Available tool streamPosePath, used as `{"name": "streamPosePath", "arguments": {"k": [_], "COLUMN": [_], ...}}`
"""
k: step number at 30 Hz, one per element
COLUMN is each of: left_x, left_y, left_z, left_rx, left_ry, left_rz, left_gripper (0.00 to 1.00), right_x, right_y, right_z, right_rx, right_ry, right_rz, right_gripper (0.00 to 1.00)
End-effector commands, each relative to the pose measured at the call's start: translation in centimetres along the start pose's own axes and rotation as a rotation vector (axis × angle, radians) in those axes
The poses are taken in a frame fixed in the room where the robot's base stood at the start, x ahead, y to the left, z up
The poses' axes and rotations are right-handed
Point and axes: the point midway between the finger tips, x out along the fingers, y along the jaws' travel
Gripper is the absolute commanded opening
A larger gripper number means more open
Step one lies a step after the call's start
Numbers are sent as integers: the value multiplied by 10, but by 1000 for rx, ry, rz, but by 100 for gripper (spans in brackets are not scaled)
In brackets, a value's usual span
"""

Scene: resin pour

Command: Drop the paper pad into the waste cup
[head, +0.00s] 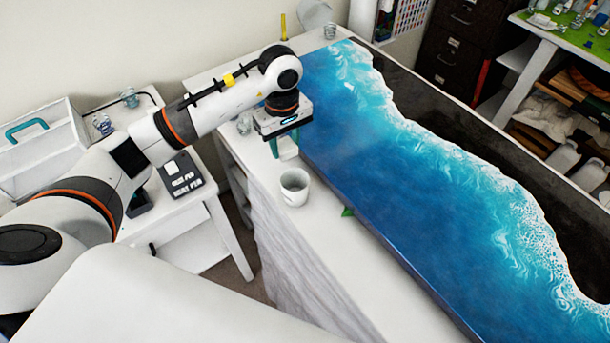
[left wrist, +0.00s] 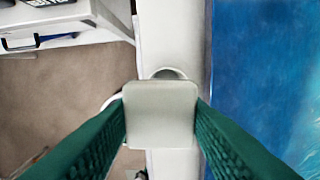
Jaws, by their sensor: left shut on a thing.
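My left gripper (head: 284,143) is shut on the paper pad (head: 287,150), a small pale square. In the left wrist view the pad (left wrist: 161,115) sits between the two green fingers. The waste cup (head: 294,188) is a white round cup standing upright on the white table edge. In the head view the pad is above and just behind the cup, apart from it in the picture. In the left wrist view a rim that looks like the cup's (left wrist: 168,73) shows past the pad, which hides most of it. My right gripper is not in view.
A blue and white resin slab (head: 400,165) fills the table to the right of the cup. A small green piece (head: 347,212) lies by its edge. Bare white table lies in front of the cup.

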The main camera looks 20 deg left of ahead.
Motion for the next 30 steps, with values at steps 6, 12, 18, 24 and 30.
{"name": "streamPosePath", "arguments": {"k": [6,12,18,24,30], "left_x": [28,48,55,55,55], "left_y": [0,0,0,0,0], "left_z": [-1,-1,0,0,0], "left_rx": [1,2,1,2,2], "left_ry": [2,2,0,0,0], "left_rz": [0,0,0,-1,-1], "left_gripper": [16,16,16,16,65], "right_x": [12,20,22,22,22], "right_y": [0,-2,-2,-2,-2], "right_z": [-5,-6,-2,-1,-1], "right_rx": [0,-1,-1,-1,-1], "right_ry": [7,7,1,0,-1], "right_rz": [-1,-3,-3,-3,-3], "right_gripper": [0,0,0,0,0]}}
